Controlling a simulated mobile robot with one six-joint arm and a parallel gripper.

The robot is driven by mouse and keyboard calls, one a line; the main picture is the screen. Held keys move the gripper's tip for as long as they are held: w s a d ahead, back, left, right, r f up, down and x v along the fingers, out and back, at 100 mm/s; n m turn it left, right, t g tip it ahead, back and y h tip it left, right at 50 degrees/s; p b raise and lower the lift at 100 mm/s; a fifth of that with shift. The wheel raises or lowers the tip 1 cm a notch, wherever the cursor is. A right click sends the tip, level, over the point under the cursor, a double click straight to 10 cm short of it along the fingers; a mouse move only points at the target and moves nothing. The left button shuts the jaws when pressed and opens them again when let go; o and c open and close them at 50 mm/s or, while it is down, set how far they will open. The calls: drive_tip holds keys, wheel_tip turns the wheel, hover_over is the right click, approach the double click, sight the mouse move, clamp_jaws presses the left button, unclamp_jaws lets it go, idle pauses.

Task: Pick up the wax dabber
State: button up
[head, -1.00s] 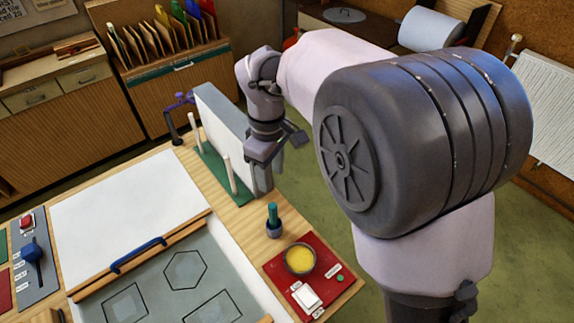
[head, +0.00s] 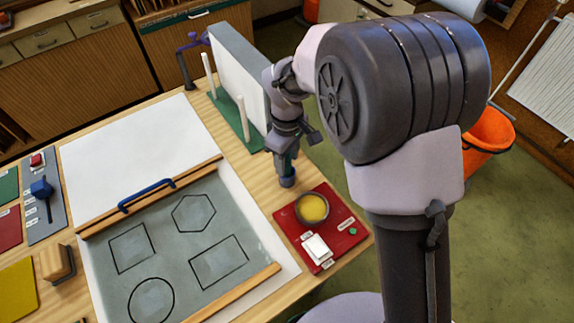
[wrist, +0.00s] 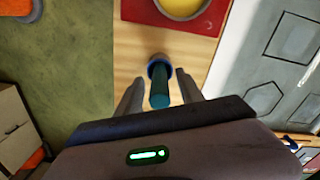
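The wax dabber has a teal handle and stands in a small blue-grey holder (head: 287,181) on the wooden bench, beside the red mat. In the head view my gripper (head: 285,168) is directly over the holder and hides most of the handle. In the wrist view the dabber (wrist: 160,88) lies between the two spread fingers of my gripper (wrist: 158,78). A gap shows on each side of the handle, so the gripper is open around it and not closed on it.
The red mat (head: 352,229) holds a bowl of yellow wax (head: 313,208) and a white block (head: 317,248). A green rack with white posts (head: 242,116) and an upright panel stand behind my gripper. The leaded panel (head: 171,222) lies to the left.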

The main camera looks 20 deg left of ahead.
clamp_jaws()
